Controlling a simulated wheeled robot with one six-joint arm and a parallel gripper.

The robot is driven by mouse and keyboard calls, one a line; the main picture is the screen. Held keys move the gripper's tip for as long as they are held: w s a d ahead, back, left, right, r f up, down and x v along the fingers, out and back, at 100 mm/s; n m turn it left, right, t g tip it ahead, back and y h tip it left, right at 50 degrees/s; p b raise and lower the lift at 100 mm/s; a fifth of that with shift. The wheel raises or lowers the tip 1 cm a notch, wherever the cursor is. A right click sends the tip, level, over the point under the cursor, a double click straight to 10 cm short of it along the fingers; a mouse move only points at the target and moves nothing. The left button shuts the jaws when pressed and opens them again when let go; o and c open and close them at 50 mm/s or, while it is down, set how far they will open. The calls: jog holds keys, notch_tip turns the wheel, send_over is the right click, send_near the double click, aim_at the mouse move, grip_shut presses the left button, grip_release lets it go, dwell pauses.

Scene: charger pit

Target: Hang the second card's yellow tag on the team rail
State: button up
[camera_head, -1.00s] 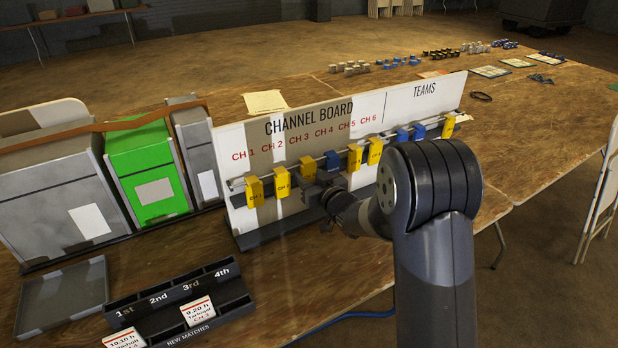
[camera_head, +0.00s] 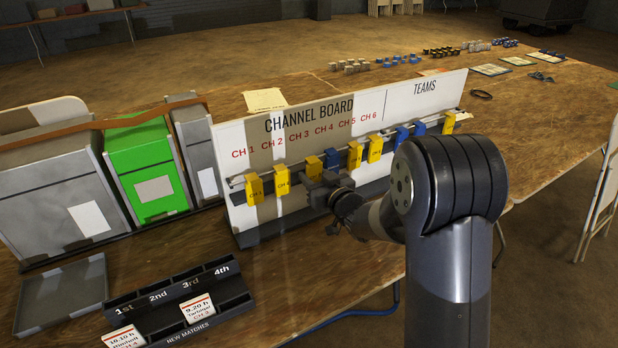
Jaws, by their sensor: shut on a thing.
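The channel board (camera_head: 237,140) stands upright on the table, with CH 1 to CH 6 on its left part and TEAMS at its right end. A rail (camera_head: 297,170) with yellow and blue tags runs along its front. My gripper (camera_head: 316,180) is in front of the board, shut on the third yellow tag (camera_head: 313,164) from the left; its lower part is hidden. I cannot tell whether this tag still touches the rail. Two yellow tags (camera_head: 254,189) (camera_head: 282,181) hang to its left. A blue tag (camera_head: 331,158) is close on its right. Blue tags (camera_head: 402,137) and a yellow tag (camera_head: 448,124) hang under TEAMS.
A card holder (camera_head: 213,325) marked 1st to 4th stands at the front left with two cards: 10.10 h (camera_head: 124,338) and 9.20 h, CH 3 (camera_head: 198,308). A grey tray (camera_head: 60,297) and a green box (camera_head: 147,172) are to the left. My arm hides the board's lower right.

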jog(key=b+v, duration=0.1)
jog(key=v, duration=0.6)
jog(key=shift+f, duration=0.35)
jog(key=shift+d, duration=0.15)
